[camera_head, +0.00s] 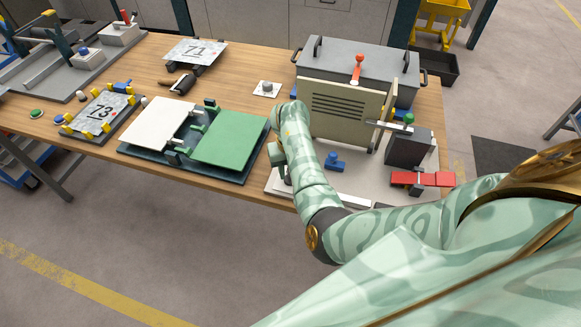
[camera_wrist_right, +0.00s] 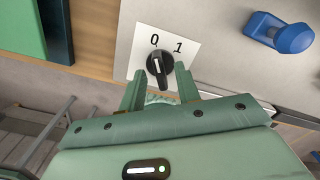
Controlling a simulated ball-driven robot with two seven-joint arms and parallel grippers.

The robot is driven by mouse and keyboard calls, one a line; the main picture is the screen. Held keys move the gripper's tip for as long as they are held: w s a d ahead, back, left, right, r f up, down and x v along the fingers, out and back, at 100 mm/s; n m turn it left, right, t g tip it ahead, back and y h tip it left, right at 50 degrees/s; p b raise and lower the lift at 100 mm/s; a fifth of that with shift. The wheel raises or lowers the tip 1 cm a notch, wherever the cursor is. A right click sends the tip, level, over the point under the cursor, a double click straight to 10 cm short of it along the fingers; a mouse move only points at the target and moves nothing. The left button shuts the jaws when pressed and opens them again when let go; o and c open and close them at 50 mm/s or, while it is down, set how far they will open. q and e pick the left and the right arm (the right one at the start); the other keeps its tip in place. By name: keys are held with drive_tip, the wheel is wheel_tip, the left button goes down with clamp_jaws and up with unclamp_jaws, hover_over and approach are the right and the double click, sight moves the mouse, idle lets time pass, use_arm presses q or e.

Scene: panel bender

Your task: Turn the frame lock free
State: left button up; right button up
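A black rotary knob (camera_wrist_right: 159,70) with a white line sits on a white plate (camera_wrist_right: 138,34) marked 0 and 1; no label names it as the frame lock. Its body stands roughly upright in the right wrist view, below the 0. My right gripper (camera_wrist_right: 159,77) is open, with one finger on each side of the knob; a gap shows on both sides, and I cannot tell whether either finger touches. In the head view my right gripper (camera_head: 277,155) is low at the left front corner of the panel bender's base, and the knob is largely hidden there. My left gripper is not in view.
The beige louvred panel (camera_head: 340,112) stands on the grey base, with a red-knobbed lever (camera_head: 357,70) behind it. A blue clamp (camera_head: 334,163) and a red handle (camera_head: 422,179) are on the base. A white and green plate fixture (camera_head: 230,138) lies close to the left.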

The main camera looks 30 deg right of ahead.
wheel_tip(320, 180, up, 16)
drive_tip(key=p, duration=0.6)
drive_tip(key=shift+r, duration=0.15)
